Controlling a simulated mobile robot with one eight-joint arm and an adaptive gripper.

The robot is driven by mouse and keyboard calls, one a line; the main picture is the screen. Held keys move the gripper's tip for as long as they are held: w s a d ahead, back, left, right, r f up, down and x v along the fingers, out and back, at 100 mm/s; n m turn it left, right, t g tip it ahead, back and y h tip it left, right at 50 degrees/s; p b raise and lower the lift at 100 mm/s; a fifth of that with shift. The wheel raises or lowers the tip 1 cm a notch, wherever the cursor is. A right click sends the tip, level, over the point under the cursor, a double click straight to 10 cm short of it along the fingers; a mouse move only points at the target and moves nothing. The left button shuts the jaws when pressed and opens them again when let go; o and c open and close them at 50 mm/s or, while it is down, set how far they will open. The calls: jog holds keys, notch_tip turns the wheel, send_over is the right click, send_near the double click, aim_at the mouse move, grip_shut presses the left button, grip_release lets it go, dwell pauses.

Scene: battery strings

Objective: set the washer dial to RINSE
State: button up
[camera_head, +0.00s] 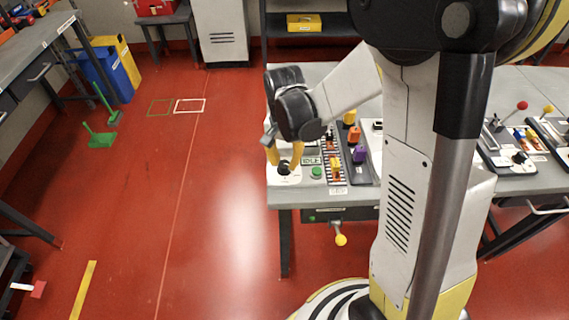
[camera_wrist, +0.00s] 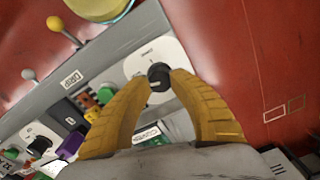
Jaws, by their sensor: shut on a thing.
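A black dial knob (camera_wrist: 158,77) sits on a white plate (camera_wrist: 137,64) at the edge of the grey bench. My gripper (camera_wrist: 159,71) has its two yellow fingers on either side of the knob, shut on it. In the head view my gripper (camera_head: 284,165) comes down onto the knob at the bench's front left corner, and the white plate (camera_head: 291,181) shows below it. The markings on the plate are too small to read, so I cannot tell which setting the knob points to.
A yellow-knobbed lever (camera_head: 341,240) juts from the bench front.

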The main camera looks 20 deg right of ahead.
jog(key=shift+m, duration=0.9)
jog(key=shift+f+m+b, duration=0.1)
jog(key=shift+m+b, duration=0.2)
jog(key=shift+m, duration=0.9)
jog(key=m, duration=0.3)
jog(key=m+b, duration=0.1)
jog(key=m, duration=0.5)
